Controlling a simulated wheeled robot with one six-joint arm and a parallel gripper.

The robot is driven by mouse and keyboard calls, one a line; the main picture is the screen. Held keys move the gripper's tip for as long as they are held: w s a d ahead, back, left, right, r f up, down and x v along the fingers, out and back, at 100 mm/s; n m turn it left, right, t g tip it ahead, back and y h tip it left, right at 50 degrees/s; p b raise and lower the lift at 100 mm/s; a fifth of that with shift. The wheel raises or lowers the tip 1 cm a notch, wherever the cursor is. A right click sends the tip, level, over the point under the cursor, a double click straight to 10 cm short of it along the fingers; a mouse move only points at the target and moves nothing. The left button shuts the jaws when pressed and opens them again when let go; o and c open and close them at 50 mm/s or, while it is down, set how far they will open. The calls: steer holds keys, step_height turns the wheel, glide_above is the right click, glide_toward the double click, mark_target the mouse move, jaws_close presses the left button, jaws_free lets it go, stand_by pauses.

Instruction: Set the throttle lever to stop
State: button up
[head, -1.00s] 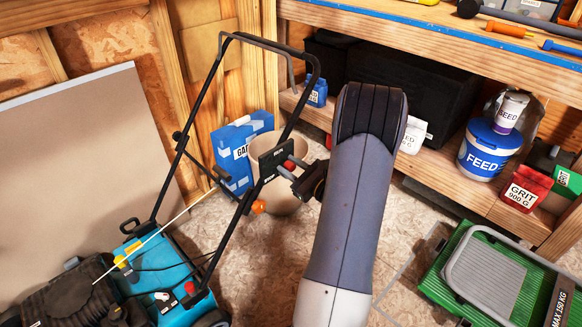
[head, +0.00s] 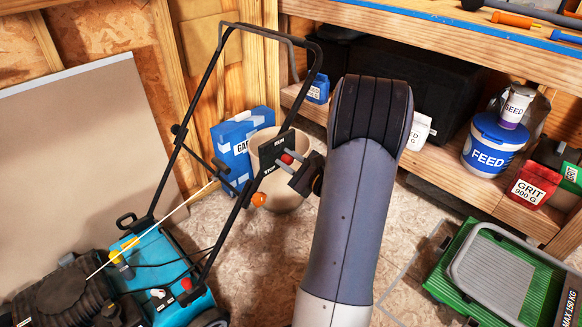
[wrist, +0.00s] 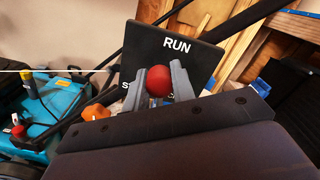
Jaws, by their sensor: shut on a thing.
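A dark throttle plate (head: 270,150) is fixed to the mower's black handle. It also shows in the wrist view (wrist: 190,52), with RUN at its upper part and a lower word that starts with S, mostly hidden by a finger. The throttle lever's red knob (head: 287,158) stands out in front of the plate. In the wrist view the red knob (wrist: 158,81) sits below RUN, between my two grey fingers. My gripper (wrist: 159,85) is shut on this knob. The lever's shaft behind the knob is hidden, so its exact setting is hard to tell.
The blue mower (head: 165,270) stands at lower left, with an orange handle knob (head: 259,199) below the plate. A beige bucket (head: 290,195) and a blue carton (head: 236,145) stand behind the handle. A wooden shelf holds a feed bucket (head: 490,145). A green platform (head: 480,270) lies at right.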

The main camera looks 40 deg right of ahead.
steer(key=n+b, duration=0.1)
steer(key=b, duration=0.1)
steer(key=a+f+n+b, duration=0.1)
steer(key=b, duration=0.1)
steer(key=a+n+b, duration=0.1)
steer(key=n+b, duration=0.1)
steer(key=b, duration=0.1)
steer(key=shift+s+f, duration=0.1)
steer(key=shift+f, duration=0.25)
steer(key=n+b, duration=0.1)
steer(key=b, duration=0.1)
steer(key=n+b, duration=0.1)
steer(key=b, duration=0.1)
steer(key=shift+a+f+n+b, duration=0.15)
steer(key=shift+a+n+b, duration=0.15)
steer(key=shift+a+n, duration=0.1)
steer(key=o, duration=1)
steer(key=s+p, duration=0.2)
steer(key=s, duration=0.8)
steer(key=shift+s+d+p, duration=0.3)
steer(key=shift+s+d, duration=0.1)
steer(key=shift+w, duration=0.1)
